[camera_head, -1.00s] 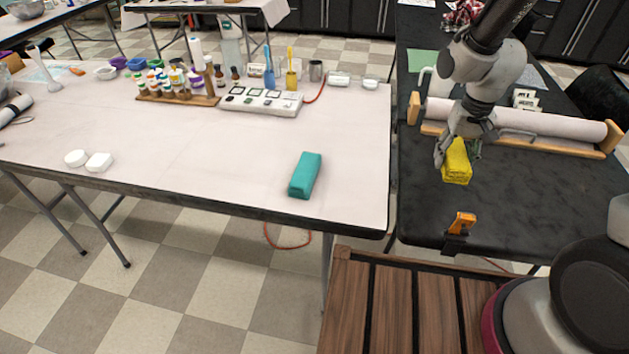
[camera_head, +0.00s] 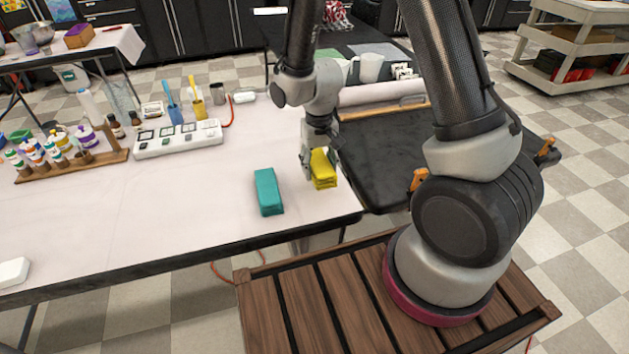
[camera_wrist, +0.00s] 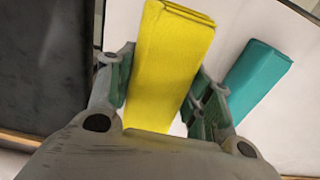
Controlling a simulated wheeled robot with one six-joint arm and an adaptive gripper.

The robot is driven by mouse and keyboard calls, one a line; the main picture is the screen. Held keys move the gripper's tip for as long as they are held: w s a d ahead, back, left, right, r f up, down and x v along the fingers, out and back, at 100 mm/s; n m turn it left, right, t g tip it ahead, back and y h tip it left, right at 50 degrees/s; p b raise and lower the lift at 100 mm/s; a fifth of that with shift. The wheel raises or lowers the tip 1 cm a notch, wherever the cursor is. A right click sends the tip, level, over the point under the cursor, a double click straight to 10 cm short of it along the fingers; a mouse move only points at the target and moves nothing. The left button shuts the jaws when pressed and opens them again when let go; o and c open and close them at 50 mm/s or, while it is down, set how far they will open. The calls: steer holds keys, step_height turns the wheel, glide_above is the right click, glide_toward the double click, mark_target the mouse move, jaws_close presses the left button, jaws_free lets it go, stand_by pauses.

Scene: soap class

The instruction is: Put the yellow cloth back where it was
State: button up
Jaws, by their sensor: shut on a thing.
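The yellow cloth (camera_head: 323,170) is a folded block at the right end of the white table (camera_head: 215,220). My gripper (camera_head: 320,168) is shut on it, one finger on each long side. In the wrist view the yellow cloth (camera_wrist: 168,62) fills the space between the fingers (camera_wrist: 160,90). I cannot tell whether its underside touches the table. A teal folded cloth (camera_head: 268,191) lies on the table just left of it, apart from it; it also shows at the right in the wrist view (camera_wrist: 258,78).
A black table (camera_head: 390,160) adjoins at the right, with a paper roll (camera_head: 375,93) at its back. A white scale-like strip (camera_head: 178,140), cups and a wooden bottle rack (camera_head: 75,168) stand further left. The table is bare in front of the teal cloth.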

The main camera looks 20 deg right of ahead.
steer(key=shift+f, duration=2.5)
steer(key=shift+f, duration=0.15)
steer(key=o, duration=1.1)
steer(key=shift+o, duration=0.2)
